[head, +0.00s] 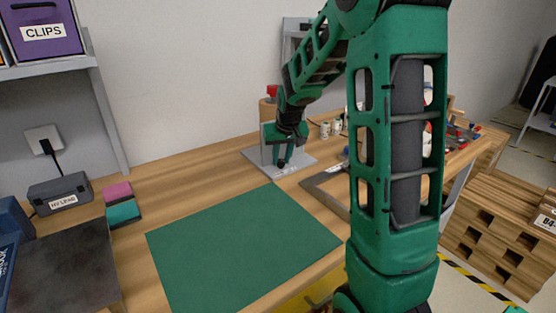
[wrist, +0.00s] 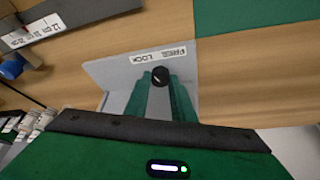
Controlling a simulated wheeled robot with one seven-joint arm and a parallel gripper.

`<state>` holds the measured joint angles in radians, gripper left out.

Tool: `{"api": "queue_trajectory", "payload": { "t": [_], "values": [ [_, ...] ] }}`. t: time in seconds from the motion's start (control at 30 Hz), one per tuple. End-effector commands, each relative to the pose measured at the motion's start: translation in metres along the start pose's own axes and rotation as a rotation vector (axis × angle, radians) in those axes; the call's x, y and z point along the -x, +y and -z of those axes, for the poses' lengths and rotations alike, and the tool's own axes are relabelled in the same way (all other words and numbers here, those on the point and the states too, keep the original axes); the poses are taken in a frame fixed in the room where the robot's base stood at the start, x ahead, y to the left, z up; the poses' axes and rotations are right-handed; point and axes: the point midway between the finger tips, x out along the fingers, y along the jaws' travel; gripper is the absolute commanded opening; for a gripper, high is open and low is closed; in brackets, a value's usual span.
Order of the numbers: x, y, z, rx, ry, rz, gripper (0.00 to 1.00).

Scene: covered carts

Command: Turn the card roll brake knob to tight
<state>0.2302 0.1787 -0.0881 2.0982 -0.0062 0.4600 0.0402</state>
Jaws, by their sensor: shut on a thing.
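The brake knob (wrist: 160,76) is small, round and black, with a faint light mark whose direction I cannot make out. In the wrist view it sits between the tips of my gripper (wrist: 161,82), whose green fingers are shut on it. The grey stand (wrist: 110,75) lies beneath, with a white label (wrist: 158,55) beside the knob that appears to read FREE and LOCK. In the head view my gripper (head: 283,154) points down at the stand (head: 300,163) at the back of the bench. A brown roll (head: 267,110) shows behind, partly hidden by my arm.
A green mat (head: 240,245) lies flat in front of the stand. A grey, flat angled piece (head: 325,190) lies to the right. Small jars (head: 325,130) stand behind my arm. Pink and teal blocks (head: 120,200) and a dark box (head: 60,194) are at the left.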

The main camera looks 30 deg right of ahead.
Motion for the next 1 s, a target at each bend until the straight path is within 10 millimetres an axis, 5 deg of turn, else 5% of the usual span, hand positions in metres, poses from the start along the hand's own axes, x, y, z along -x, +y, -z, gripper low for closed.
{"api": "queue_trajectory", "payload": {
  "t": [0.63,0.67,0.7,1.0],
  "values": [
    [-0.0002,-0.0027,-0.0007,-0.048,-0.003,-0.018,0.0],
    [-0.0002,-0.0026,-0.0007,-0.048,-0.002,-0.018,0.3],
    [-0.0002,-0.0025,-0.0007,-0.048,-0.002,-0.018,0.39],
    [0.0003,-0.0014,-0.0001,-0.049,-0.001,-0.02,0.41]
  ]
}}
